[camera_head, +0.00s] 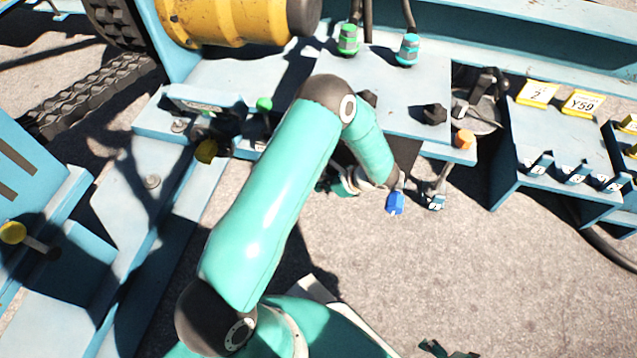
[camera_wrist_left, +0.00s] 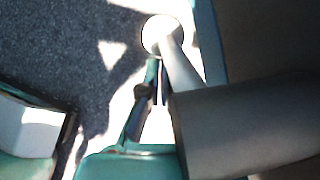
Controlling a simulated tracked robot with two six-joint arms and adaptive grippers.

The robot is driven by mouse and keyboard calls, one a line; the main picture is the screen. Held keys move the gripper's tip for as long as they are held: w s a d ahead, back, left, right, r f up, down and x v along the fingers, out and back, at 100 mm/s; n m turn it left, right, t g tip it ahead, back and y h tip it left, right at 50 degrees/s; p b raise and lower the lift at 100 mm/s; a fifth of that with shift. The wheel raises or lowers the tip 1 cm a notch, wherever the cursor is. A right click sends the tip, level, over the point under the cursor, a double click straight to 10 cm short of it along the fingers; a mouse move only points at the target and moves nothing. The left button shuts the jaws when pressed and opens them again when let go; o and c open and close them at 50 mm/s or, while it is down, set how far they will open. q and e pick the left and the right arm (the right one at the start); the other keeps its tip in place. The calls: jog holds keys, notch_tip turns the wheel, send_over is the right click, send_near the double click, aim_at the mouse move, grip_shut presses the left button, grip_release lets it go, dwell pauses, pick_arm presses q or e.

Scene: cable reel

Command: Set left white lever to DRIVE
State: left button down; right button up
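In the left wrist view a white ball knob (camera_wrist_left: 162,35) sits on a pale shaft, bright in the sun. It looks like a white lever; I cannot make it out for sure in the head view. My left gripper (camera_wrist_left: 156,68) points up at the knob, its thin teal and dark fingers ending just below it. I cannot tell whether they touch it or how far apart they are. In the head view my left gripper (camera_head: 328,184) is small, in shade and mostly hidden by my arm. A dark teal piece, seemingly my right gripper (camera_head: 440,350), shows at the bottom edge. No DRIVE label is readable.
A thick grey cylinder (camera_wrist_left: 250,125) fills the right of the wrist view, close to the fingers. In the head view a blue-tipped part (camera_head: 395,203), an orange knob (camera_head: 464,139) and a green knob (camera_head: 264,104) surround my arm. Bare ground (camera_head: 480,270) lies at right.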

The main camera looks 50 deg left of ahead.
pick_arm(q)
jog(key=v, duration=1.2)
jog(key=shift+f, duration=0.1)
